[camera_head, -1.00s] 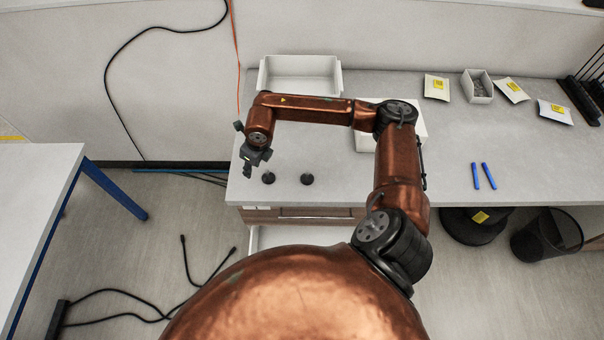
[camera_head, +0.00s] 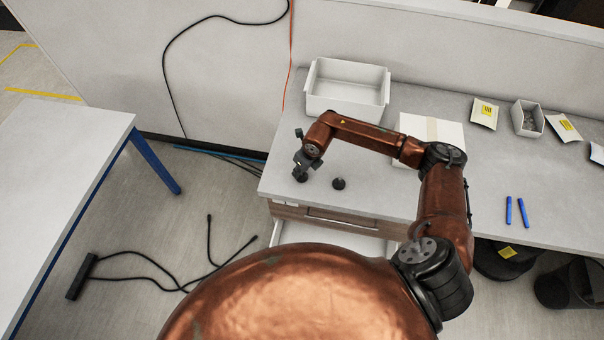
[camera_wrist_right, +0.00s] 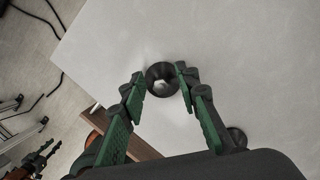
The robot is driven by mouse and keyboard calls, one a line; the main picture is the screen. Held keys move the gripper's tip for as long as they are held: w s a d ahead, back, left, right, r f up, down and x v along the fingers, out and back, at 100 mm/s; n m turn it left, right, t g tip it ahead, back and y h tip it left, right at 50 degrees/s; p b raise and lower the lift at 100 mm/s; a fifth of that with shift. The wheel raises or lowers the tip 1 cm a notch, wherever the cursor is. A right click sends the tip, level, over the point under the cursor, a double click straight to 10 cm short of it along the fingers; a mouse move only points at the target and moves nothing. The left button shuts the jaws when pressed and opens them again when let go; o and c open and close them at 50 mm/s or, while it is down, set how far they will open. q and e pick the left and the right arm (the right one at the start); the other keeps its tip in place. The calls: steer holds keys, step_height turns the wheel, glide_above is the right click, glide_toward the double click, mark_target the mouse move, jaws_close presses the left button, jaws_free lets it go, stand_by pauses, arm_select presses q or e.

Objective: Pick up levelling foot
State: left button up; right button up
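Two black levelling feet stand on the grey table near its front left corner. One levelling foot (camera_head: 300,176) is right under my right gripper (camera_head: 303,167); the other levelling foot (camera_head: 339,183) stands to its right. In the right wrist view the first foot (camera_wrist_right: 162,79) shows at the fingertips of my open right gripper (camera_wrist_right: 157,84), with one green-padded finger on each side. I cannot tell whether they touch it. The second foot (camera_wrist_right: 237,137) is partly hidden behind the gripper. Copper and dark parts at the lower left there may be my left arm; its gripper state is unclear.
A white open bin (camera_head: 345,90) and a white box with a tan strip (camera_head: 431,127) stand behind the feet. Two blue markers (camera_head: 516,211) lie to the right. Small packets and a small box (camera_head: 527,119) are farther right. An open drawer (camera_head: 340,236) sits below the table edge.

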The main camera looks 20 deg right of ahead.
steer(key=shift+s, duration=0.1)
steer(key=shift+c, duration=0.3)
jaws_close()
arm_select(q)
steer(key=shift+s, duration=0.85)
steer(key=shift+w, duration=0.15)
